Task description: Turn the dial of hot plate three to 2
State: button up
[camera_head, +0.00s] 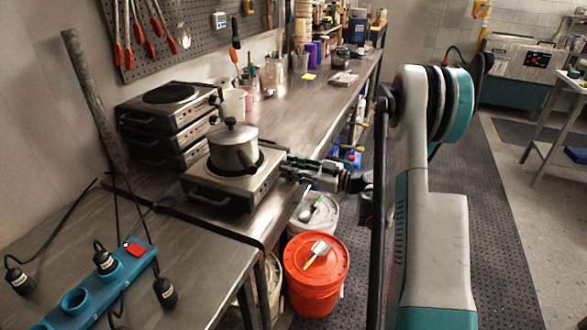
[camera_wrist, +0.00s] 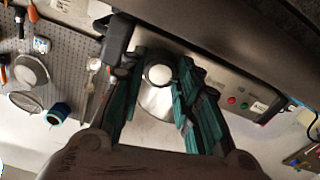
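A hot plate (camera_head: 215,190) with a lidded metal pot (camera_head: 234,148) on it stands at the near end of the steel bench. Its front panel, facing right, also shows in the wrist view (camera_wrist: 219,88), with a red and a green light. I cannot read its number. My gripper (camera_head: 288,168) is at this panel. In the wrist view my gripper's green fingers (camera_wrist: 160,82) lie on either side of a round, pale-topped knob, seemingly the dial (camera_wrist: 158,74). Whether they press on it is unclear. The dial's marks and setting cannot be read.
More hot plates (camera_head: 168,122) are stacked behind and left of the pot. An orange bucket (camera_head: 316,285) and a white bucket (camera_head: 318,214) stand on the floor below my gripper. A blue power strip (camera_head: 108,284) lies on the near table. The aisle at right is clear.

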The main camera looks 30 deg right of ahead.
dwell(0.3)
jog(key=m, duration=0.6)
jog(key=shift+d+m, duration=0.1)
jog(key=shift+m, duration=0.3)
jog(key=m, duration=0.3)
jog(key=shift+w+f+m, duration=0.1)
jog(key=shift+m, duration=2)
jog(key=o, duration=1.1)
jog(key=shift+d, duration=0.1)
jog(key=shift+c, duration=0.2)
